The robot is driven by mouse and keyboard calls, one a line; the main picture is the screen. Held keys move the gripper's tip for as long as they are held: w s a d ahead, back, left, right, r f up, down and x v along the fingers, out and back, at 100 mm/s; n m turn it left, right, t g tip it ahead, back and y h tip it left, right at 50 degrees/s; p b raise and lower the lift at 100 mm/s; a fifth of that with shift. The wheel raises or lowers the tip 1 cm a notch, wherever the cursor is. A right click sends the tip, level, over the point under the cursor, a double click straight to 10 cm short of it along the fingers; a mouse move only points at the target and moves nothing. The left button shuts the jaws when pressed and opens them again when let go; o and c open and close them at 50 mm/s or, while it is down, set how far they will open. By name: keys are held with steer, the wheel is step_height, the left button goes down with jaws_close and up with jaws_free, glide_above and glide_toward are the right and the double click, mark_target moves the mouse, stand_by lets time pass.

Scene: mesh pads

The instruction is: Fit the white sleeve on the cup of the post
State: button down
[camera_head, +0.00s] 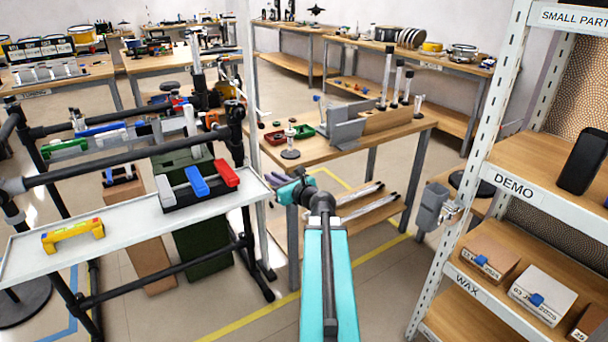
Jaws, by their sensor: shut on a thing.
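My gripper (288,190), at the end of my teal arm, is beside the front left of the middle wooden table. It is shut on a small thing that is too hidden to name. I cannot tell which post bears the cup, and I cannot clearly make out the white sleeve.
A white shelf board (130,222) with coloured handles is at left. A shelving rack (545,188) with boxes stands close at right. Floor shows between.

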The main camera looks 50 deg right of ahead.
steer(key=w+a+n+g+y, duration=0.1)
steer(key=w+a+n+y, duration=0.25)
steer(key=a, duration=0.85)
steer(key=w+a+r+n+g+y, duration=0.1)
steer(key=w+a+n+y, duration=0.3)
steer(key=a, duration=0.7)
steer(key=a+n+g+y, duration=0.15)
steer(key=a+y, duration=0.35)
steer(key=a, duration=0.7)
steer(key=s+a+r+n+g+y, duration=0.1)
steer(key=s+a+n+g+y, duration=0.1)
steer(key=a, duration=1.1)
steer(key=shift+s+a+n+g+y, duration=0.15)
steer(key=shift+s+n+g+y, duration=0.35)
steer(key=shift+n+y, duration=0.65)
steer(key=shift+a, duration=0.1)
